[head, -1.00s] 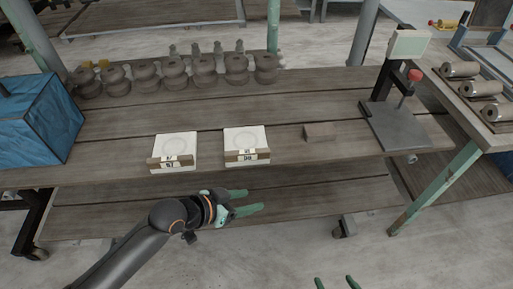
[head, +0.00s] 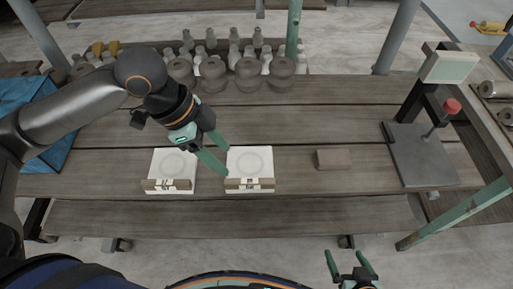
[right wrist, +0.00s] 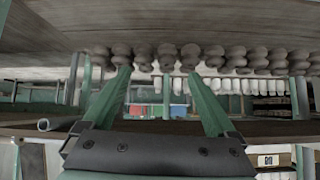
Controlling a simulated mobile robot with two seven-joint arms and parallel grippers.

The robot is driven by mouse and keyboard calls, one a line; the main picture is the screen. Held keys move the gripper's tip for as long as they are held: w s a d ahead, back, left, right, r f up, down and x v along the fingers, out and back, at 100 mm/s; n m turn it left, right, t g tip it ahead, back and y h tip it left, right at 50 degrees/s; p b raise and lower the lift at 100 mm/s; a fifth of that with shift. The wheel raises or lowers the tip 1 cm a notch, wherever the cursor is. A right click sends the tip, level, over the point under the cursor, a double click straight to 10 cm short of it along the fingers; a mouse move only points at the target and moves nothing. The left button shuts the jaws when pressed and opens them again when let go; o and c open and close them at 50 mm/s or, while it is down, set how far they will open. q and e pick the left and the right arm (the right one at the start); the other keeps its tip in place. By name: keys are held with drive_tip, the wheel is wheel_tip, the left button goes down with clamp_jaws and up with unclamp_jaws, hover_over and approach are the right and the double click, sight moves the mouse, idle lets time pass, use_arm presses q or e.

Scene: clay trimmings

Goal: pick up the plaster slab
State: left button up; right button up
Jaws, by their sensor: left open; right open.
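Two white square plaster slabs, each with a round mark on top, lie side by side on the wooden bench in the head view: the left slab (head: 173,163) and the right slab (head: 252,160). Each has a brown strip with a small label along its front edge. My left gripper (head: 226,160) is open and empty, with its fingertips at the left edge of the right slab. I cannot tell whether they touch it. My right gripper (head: 344,252) is open and empty in front of the bench; its spread fingers also show in the right wrist view (right wrist: 159,73).
A small brown block (head: 333,159) lies right of the slabs. A stand with a grey plate (head: 420,155) and red knob is further right. Several grey clay forms (head: 248,75) line the back. A blue box (head: 40,150) is at the left, partly behind my arm.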

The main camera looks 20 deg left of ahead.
use_arm(q)
drive_tip(key=b, duration=0.1)
hover_over(249, 180)
drive_tip(key=s+a, duration=0.1)
drive_tip(key=a, duration=0.2)
drive_tip(key=f, duration=0.6)
drive_tip(key=shift+s+d, duration=0.15)
drive_tip(key=shift+d, duration=0.05)
drive_tip(key=shift+b+x, duration=0.3)
drive_tip(key=shift+x, duration=2.65)
use_arm(e)
drive_tip(key=shift+s+f, duration=0.2)
drive_tip(key=shift+f, duration=0.8)
use_arm(q)
drive_tip(key=shift+f+p, duration=0.2)
drive_tip(key=shift+p, duration=0.2)
use_arm(e)
drive_tip(key=shift+r, duration=0.4)
use_arm(q)
drive_tip(key=shift+c, duration=0.2)
clamp_jaws()
drive_tip(key=shift+w, duration=0.25)
